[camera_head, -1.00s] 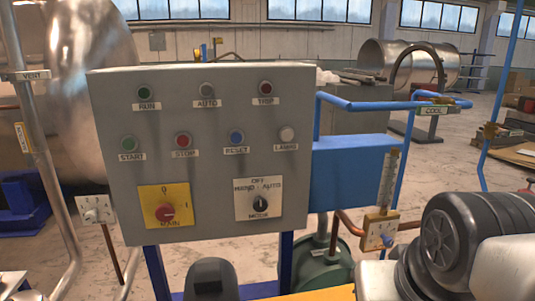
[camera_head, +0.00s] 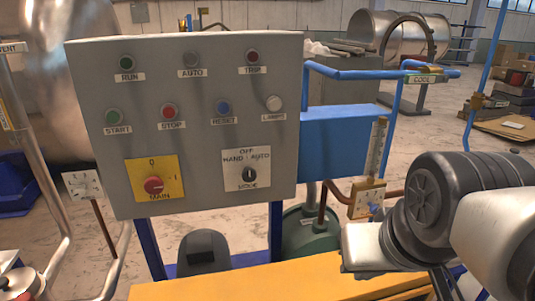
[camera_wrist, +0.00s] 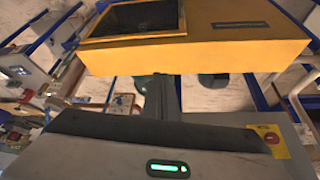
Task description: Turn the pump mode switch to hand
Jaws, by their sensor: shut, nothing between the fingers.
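The pump mode switch (camera_head: 249,175) is a black knob on a white plate, at the lower right of the grey control panel (camera_head: 90,80). The plate reads OFF at the top, HAND at the upper left and AUTO at the upper right. The knob looks about upright, towards OFF. My arm is at the right edge of the head view, apart from the panel. The mode switch is not seen in the wrist view.
The red main switch (camera_head: 153,185) sits on a yellow plate left of the mode switch. Lamps and buttons fill the panel above. A blue box with pipes (camera_head: 340,145) and a gauge (camera_head: 367,198) stand between the panel and my arm.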

